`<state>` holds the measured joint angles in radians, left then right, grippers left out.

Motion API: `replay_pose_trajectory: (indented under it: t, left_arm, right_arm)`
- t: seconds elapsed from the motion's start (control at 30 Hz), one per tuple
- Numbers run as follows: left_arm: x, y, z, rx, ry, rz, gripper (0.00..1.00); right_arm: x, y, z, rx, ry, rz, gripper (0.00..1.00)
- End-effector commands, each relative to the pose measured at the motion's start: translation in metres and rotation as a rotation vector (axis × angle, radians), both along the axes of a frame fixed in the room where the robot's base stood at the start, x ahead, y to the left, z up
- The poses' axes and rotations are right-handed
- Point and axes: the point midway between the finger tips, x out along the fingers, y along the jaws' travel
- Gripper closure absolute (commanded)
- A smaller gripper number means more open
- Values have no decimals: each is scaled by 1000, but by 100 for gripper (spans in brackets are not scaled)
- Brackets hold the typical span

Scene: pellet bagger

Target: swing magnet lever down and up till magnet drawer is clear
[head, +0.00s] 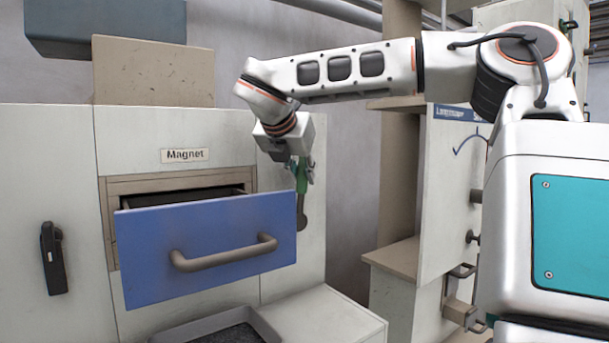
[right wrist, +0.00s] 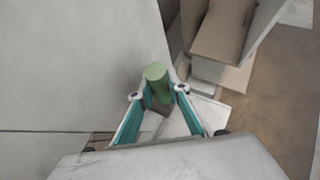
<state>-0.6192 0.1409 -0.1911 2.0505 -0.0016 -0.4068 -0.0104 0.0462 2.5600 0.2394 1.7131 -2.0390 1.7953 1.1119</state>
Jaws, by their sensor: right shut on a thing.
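The blue magnet drawer (head: 207,242) stands pulled out of the cabinet under the "Magnet" label, with a brown bar handle (head: 223,253) on its front. Its inside is mostly hidden by the front panel. The magnet lever (head: 302,211) is on the cabinet's right side and has a green grip at its top. My right gripper (head: 302,178) is shut on the green grip, to the right of the drawer. In the right wrist view the green grip (right wrist: 156,74) stands between the teal fingers. My left gripper is not in view.
A dark tray (head: 232,336) lies below the drawer. A black latch (head: 53,258) is on the cabinet's left panel. A pale ledge (head: 325,318) sits at the lower right of the cabinet. A shelved unit (head: 430,200) stands to the right, past a gap.

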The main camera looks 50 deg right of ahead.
Motion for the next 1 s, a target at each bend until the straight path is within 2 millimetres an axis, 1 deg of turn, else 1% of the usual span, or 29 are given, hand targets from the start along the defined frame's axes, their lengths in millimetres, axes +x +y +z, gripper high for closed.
replay_pose_trajectory:
  t: [0.3, 0.33, 0.63, 0.77, 0.87, 1.0]
  left_arm:
    - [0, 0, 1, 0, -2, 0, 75]
    - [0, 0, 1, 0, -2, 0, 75]
    - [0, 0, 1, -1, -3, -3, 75]
    - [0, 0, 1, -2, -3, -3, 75]
    - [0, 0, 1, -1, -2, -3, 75]
    - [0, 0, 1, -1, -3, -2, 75]
  right_arm:
    - [0, 0, -1, 1, 2, 0, 100]
    - [0, 0, -1, 1, 2, 0, 76]
    - [0, 0, 0, 1, 1, 1, 75]
    - [-1, 4, 4, 0, -1, 1, 75]
    - [-4, 14, 11, 0, -1, 2, 75]
    - [-11, 34, 29, 1, -3, 2, 75]
